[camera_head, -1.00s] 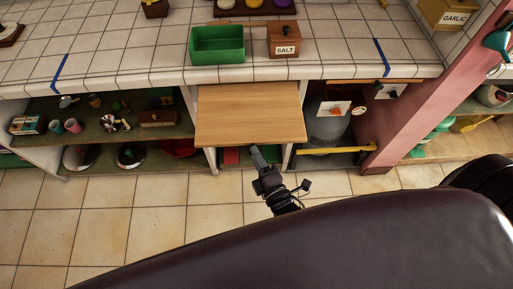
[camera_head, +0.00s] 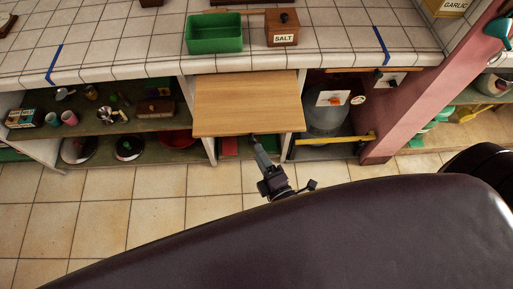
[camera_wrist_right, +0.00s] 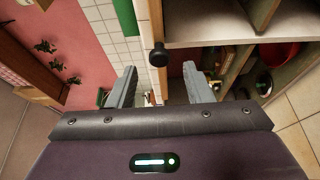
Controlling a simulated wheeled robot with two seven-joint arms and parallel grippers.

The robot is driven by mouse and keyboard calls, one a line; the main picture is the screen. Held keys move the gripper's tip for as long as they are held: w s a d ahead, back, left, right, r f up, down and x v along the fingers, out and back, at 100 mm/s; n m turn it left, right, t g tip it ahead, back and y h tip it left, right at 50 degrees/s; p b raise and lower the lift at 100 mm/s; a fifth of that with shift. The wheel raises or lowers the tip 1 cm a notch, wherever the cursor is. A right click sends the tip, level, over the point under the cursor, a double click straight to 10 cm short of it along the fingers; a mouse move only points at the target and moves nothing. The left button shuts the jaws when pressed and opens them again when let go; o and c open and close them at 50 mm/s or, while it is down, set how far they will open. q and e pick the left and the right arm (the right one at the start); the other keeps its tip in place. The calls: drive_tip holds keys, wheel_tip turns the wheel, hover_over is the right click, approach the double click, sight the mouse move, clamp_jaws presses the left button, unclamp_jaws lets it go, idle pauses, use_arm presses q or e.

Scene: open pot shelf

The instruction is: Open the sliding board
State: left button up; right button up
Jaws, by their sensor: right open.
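The sliding board (camera_head: 248,104) is a light wooden panel that sticks out from under the counter front in the head view. My right gripper (camera_head: 257,142) is at the middle of its front edge, pointing towards it. In the right wrist view the two grey fingers of the right gripper (camera_wrist_right: 160,86) are apart with nothing held. A round black knob (camera_wrist_right: 159,54) shows ahead, between the lines of the fingers, on a narrow wooden edge. The knob is apart from the fingers. It cannot be made out in the head view. My left gripper is not in view.
A green bin (camera_head: 214,34) and a wooden salt box (camera_head: 283,29) stand on the tiled counter (camera_head: 120,45) above the board. Open shelves with cups and lids are on the left. A pink post (camera_head: 430,95) and a yellow bar (camera_head: 337,141) are on the right.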

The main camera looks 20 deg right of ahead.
drive_tip(key=s, duration=0.4)
drive_tip(key=shift+s+d, duration=0.15)
drive_tip(key=shift+d, duration=0.1)
drive_tip(key=s+d+f+m+g, duration=0.2)
drive_tip(key=f+m+g, duration=0.1)
drive_tip(key=f, duration=0.6)
drive_tip(key=s+d+f+m+g+h, duration=0.1)
drive_tip(key=s+d+f+m+g, duration=0.15)
drive_tip(key=f, duration=0.65)
drive_tip(key=s+d+f+m+g, duration=0.1)
drive_tip(key=d+f+m+g, duration=0.15)
drive_tip(key=f, duration=0.65)
drive_tip(key=s+d+f+m+g, duration=0.2)
drive_tip(key=s+f+m+g, duration=0.6)
drive_tip(key=s+f, duration=0.5)
drive_tip(key=s+g, duration=0.1)
drive_tip(key=s, duration=0.2)
drive_tip(key=shift+s+d+m+h, duration=0.15)
drive_tip(key=shift+d+m+h, duration=0.15)
drive_tip(key=shift+m+h, duration=0.1)
